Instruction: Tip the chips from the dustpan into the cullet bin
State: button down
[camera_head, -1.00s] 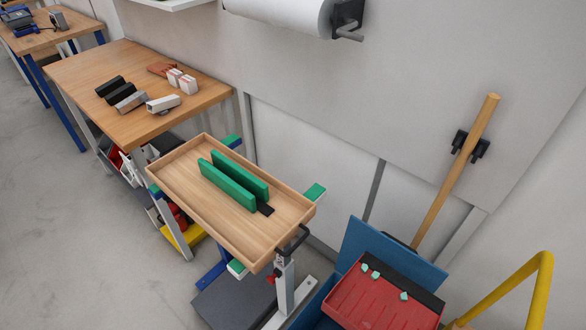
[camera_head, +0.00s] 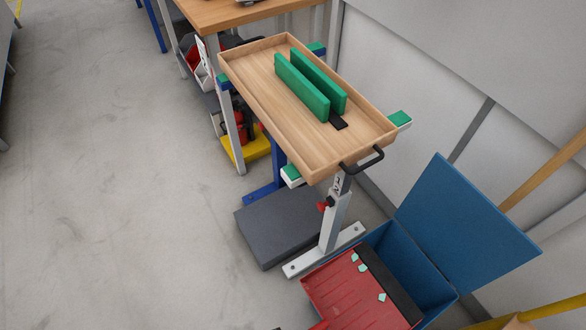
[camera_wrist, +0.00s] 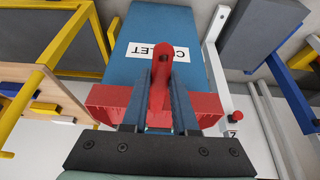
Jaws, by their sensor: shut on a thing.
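The red dustpan (camera_head: 345,298) has a black front lip (camera_head: 388,284) and carries several pale green chips (camera_head: 361,267). It appears roughly level, with its lip over the left part of the blue cullet bin (camera_head: 428,272). The bin's lid (camera_head: 467,210) stands open. In the wrist view, my gripper (camera_wrist: 158,112) is shut on the dustpan's red handle (camera_wrist: 161,72). The pan (camera_wrist: 104,97) shows on both sides of the fingers, and the bin's blue wall (camera_wrist: 195,60) with its CULLET label (camera_wrist: 155,50) lies beyond. My gripper cannot be made out in the head view.
A wheel-less stand holds a wooden tray (camera_head: 262,98) with green slabs (camera_head: 302,86), close behind the bin. Its metal foot (camera_head: 325,250) reaches near the bin. A yellow rail (camera_head: 548,312) is at the lower right. The floor at left is clear.

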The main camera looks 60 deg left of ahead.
jog(key=shift+w+r+g+p, duration=0.4)
jog(key=shift+r+p, duration=0.45)
jog(key=shift+p, duration=0.25)
jog(key=shift+w+r+g+p, duration=0.35)
jog(key=shift+r+p, duration=0.45)
jog(key=shift+p, duration=0.35)
jog(key=shift+w+r+g+p, duration=0.3)
jog(key=shift+r+g+p, duration=0.15)
jog(key=shift+r+p, duration=0.55)
jog(key=r+p, duration=0.1)
jog(key=w+r+g+p, duration=0.1)
jog(key=p, duration=0.1)
jog(key=r+g+p, duration=0.1)
jog(key=r+p, duration=0.1)
jog(key=shift+w, duration=0.4)
jog(key=w+r+g, duration=0.5)
jog(key=w+r, duration=0.1)
jog(key=w, duration=0.1)
jog(key=shift+w+r, duration=0.3)
